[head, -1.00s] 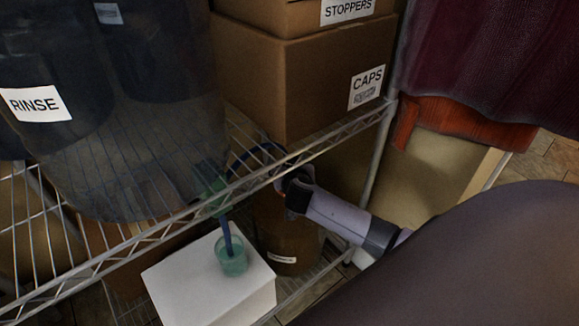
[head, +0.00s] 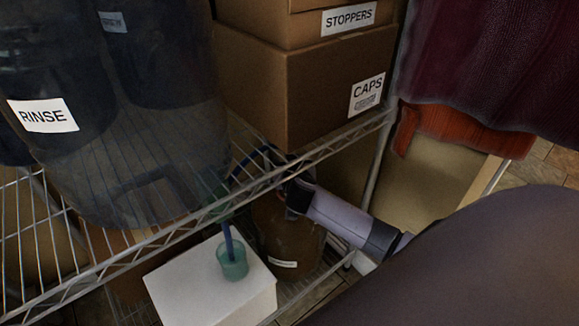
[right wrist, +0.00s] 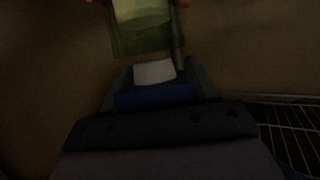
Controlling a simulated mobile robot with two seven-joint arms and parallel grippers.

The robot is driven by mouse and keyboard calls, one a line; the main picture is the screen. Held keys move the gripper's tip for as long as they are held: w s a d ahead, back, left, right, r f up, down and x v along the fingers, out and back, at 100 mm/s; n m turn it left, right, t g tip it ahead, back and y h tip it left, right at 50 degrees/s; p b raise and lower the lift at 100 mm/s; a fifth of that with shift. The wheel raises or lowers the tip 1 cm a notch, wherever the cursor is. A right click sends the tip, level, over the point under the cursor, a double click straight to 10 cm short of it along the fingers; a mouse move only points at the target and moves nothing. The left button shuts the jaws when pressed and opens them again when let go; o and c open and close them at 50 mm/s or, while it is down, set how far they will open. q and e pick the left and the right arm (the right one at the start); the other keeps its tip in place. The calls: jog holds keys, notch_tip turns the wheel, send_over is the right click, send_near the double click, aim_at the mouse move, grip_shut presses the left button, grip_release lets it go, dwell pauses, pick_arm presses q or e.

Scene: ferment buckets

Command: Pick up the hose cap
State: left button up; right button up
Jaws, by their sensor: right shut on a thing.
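My right gripper (head: 292,180) is just behind the front edge of the wire shelf, below the box marked CAPS; the shelf wires partly cover it. In the right wrist view its fingers (right wrist: 154,78) are closed around a small white piece with a blue band, apparently the hose cap (right wrist: 153,72). In the head view the cap is hidden by the hand and shelf. A blue hose (head: 229,243) arcs near the hand and ends in a green cup (head: 232,265) on a white box (head: 215,290). My left gripper is out of view.
The wire shelf (head: 160,243) carries the dark RINSE bucket (head: 70,165) and the CAPS box (head: 300,90), with the STOPPERS box (head: 290,25) above. A brown bucket (head: 285,240) stands below the hand. A green see-through vessel (right wrist: 143,30) is beyond the fingertips.

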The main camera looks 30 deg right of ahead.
notch_tip(320, 180, up, 2)
jog(key=shift+r+p, duration=0.15)
jog(key=shift+p, duration=0.2)
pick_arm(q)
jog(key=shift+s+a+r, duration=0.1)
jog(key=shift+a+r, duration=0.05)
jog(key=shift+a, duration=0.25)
pick_arm(e)
jog(key=s+a+f, duration=0.1)
jog(key=a, duration=1.5)
jog(key=shift+s+a, duration=0.15)
jog(key=shift+a, duration=0.15)
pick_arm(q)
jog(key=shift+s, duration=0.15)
pick_arm(e)
jog(key=shift+d, duration=1.15)
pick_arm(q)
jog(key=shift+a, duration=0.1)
pick_arm(e)
jog(key=shift+d+f, duration=0.15)
jog(key=shift+d, duration=1)
jog(key=shift+d, duration=0.35)
